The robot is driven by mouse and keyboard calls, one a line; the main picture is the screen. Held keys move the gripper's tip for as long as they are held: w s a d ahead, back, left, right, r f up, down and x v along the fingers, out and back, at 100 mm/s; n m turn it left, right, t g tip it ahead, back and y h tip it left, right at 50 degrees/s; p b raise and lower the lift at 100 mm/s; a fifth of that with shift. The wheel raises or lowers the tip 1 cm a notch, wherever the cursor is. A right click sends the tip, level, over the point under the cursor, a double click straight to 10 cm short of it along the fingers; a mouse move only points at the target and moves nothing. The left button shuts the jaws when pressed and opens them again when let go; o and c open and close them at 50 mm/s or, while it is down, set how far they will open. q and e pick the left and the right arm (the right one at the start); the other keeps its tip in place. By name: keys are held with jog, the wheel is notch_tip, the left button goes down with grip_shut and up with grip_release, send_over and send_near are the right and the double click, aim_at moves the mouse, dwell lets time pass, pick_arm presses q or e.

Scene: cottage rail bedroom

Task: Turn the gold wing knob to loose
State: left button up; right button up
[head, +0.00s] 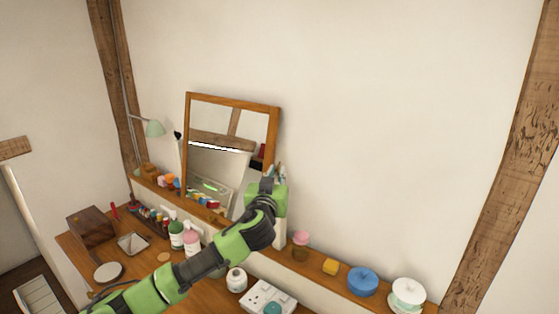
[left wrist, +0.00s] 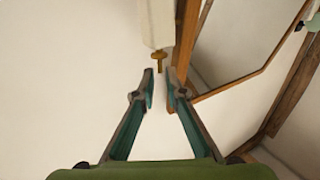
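The gold wing knob (left wrist: 158,61) shows in the left wrist view, at the end of a pale post (left wrist: 156,22) beside the mirror's wooden frame (left wrist: 187,40). My left gripper (left wrist: 159,76) is open. Its two teal fingers stand a little apart, with the knob just beyond the gap between their tips; I cannot tell whether they touch it. In the head view my left gripper (head: 275,174) is at the right edge of the tilting mirror (head: 276,125); the gold knob is not discernible there. My right gripper is not in view.
Bottles (head: 192,243) and a wooden box (head: 90,226) stand on the dresser. The wall right of the mirror is clear.

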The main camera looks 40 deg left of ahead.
aim_at(278, 167)
pick_arm(q)
jog(key=p+x, duration=0.1)
jog(key=x, duration=0.2)
jog(key=shift+w+a+r, duration=0.15)
jog(key=shift+w+a, duration=0.15)
jog(key=shift+p+x, duration=0.35)
jog(key=shift+x, duration=0.45)
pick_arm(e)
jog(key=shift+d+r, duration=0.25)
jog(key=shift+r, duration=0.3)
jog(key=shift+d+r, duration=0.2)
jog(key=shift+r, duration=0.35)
pick_arm(q)
grip_shut()
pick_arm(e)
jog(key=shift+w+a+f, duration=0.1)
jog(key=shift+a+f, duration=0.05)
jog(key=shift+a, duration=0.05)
